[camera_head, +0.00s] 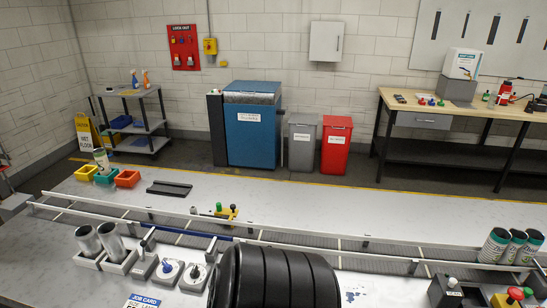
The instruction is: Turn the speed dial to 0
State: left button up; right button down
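Two round dials on pale square bases stand on the grey bench at the lower left. One has a blue knob (168,267) and the other, just to its right, has a black knob (195,272). Their markings are too small to read, so I cannot tell which is the speed dial or what value either points to. Neither of my grippers is in view.
Two metal cans (88,241) stand in holders left of the dials. A railed conveyor (300,249) runs behind them. A job card (143,301) lies in front. A large black ribbed shape hides the bench's lower middle. Printed cans (494,245) stand at right.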

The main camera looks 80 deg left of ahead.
aim_at(195, 272)
jog(key=u, duration=3.4)
